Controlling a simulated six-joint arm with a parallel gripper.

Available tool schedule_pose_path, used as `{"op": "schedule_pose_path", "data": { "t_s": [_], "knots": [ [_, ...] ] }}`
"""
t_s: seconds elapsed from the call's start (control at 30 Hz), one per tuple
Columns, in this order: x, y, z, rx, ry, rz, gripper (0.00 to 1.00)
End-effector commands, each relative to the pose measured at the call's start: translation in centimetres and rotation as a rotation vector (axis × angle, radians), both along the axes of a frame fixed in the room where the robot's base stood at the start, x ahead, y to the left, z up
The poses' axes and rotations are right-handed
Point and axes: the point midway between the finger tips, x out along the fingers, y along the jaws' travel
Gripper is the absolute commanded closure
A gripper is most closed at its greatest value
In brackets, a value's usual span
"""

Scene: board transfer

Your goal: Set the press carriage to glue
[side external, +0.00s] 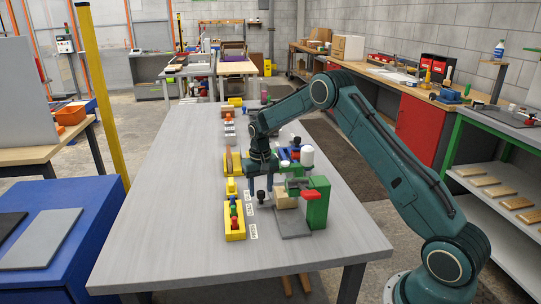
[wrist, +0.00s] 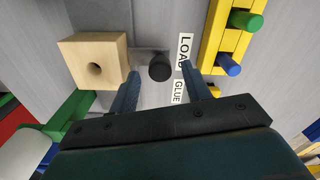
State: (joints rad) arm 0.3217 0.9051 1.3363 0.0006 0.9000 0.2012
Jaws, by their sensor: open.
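The press carriage shows as a black knob (wrist: 160,67) on a grey plate, with a wooden block (wrist: 93,58) with a hole to its left in the wrist view. The knob (side external: 261,196) also shows in the side view, left of the green press (side external: 317,202). The LOAD label (wrist: 185,50) and GLUE label (wrist: 177,92) lie beside the knob's path; the knob is near the end of LOAD that faces GLUE. My gripper (side external: 261,188) is open above the carriage. In the wrist view its fingers (wrist: 160,70) stand on either side of the knob, with gaps visible.
A yellow rack (side external: 234,221) with coloured pegs stands left of the labels. A PRESS label (side external: 253,232) lies nearer the front. A white-capped bottle (side external: 307,156) and other coloured parts stand close behind the press. The table (side external: 160,215) is clear at the left and front.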

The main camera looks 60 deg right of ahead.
Motion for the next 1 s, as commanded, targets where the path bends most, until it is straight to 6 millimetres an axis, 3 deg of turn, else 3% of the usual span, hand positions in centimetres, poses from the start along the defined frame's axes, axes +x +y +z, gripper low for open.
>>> {"op": "schedule_pose_path", "data": {
  "t_s": [0.43,0.47,0.7,1.0],
  "knots": [
    [-0.02,0.01,-0.94,0.000,0.000,0.000,0.52],
    [-0.02,0.01,-0.94,0.000,0.000,0.000,0.54],
    [-0.02,0.00,-0.92,0.000,0.000,0.000,1.00],
    [0.34,-0.31,-0.89,0.000,-0.001,-0.001,1.00]
  ]
}}
